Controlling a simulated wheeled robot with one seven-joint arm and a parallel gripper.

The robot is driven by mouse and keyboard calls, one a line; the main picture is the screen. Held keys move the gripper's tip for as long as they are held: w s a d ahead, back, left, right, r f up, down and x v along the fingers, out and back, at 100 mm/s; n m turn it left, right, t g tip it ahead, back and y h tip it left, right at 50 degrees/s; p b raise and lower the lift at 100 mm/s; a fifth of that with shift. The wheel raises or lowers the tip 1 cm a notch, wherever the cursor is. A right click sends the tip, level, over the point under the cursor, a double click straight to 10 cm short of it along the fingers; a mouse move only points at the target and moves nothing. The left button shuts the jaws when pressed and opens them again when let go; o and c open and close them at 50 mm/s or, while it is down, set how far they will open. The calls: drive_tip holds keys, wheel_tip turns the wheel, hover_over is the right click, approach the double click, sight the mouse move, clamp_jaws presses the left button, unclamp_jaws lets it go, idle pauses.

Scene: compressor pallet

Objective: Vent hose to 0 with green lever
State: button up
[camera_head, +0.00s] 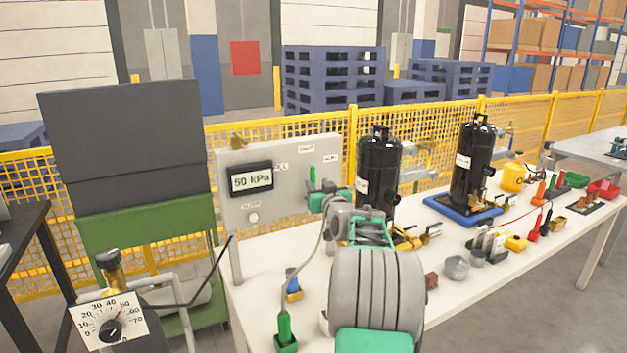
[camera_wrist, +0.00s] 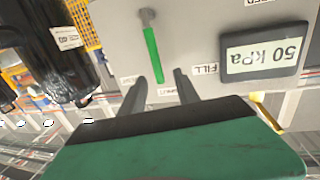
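A grey panel (camera_head: 285,207) stands on the left part of the white table. Its dark display (camera_head: 251,180) reads 50 kPa, and it also shows upside down in the wrist view (camera_wrist: 264,50). A slim green lever (camera_head: 312,174) is on the panel, near a FILL label (camera_wrist: 206,69). In the wrist view the lever (camera_wrist: 154,55) hangs from a grey pivot. My gripper (camera_wrist: 157,88) is open in front of the panel, with the lever's free end in line with the gap between its fingers. I cannot tell whether they touch. A thin grey hose (camera_head: 304,272) runs down to a green-handled tool (camera_head: 285,326).
Black tanks (camera_head: 378,165) (camera_head: 471,160) stand right of the panel, the farther on a blue tray (camera_head: 436,207). A dial (camera_head: 110,325) marked 0 to 70 is at lower left. Small clamps, cups and plugs occupy the right table. A yellow mesh fence (camera_head: 420,140) runs behind.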

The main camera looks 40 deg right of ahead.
sight(313, 175)
drive_tip(key=x, duration=0.2)
drive_tip(key=p+x, duration=0.1)
drive_tip(key=x, duration=0.2)
drive_tip(key=p+x, duration=0.1)
drive_tip(key=x, duration=0.1)
drive_tip(key=shift+w+d+r, duration=0.3)
drive_tip(key=shift+d+r, duration=0.05)
drive_tip(key=shift+d, duration=0.1)
drive_tip(key=shift+c, duration=0.6)
clamp_jaws()
idle(0.4)
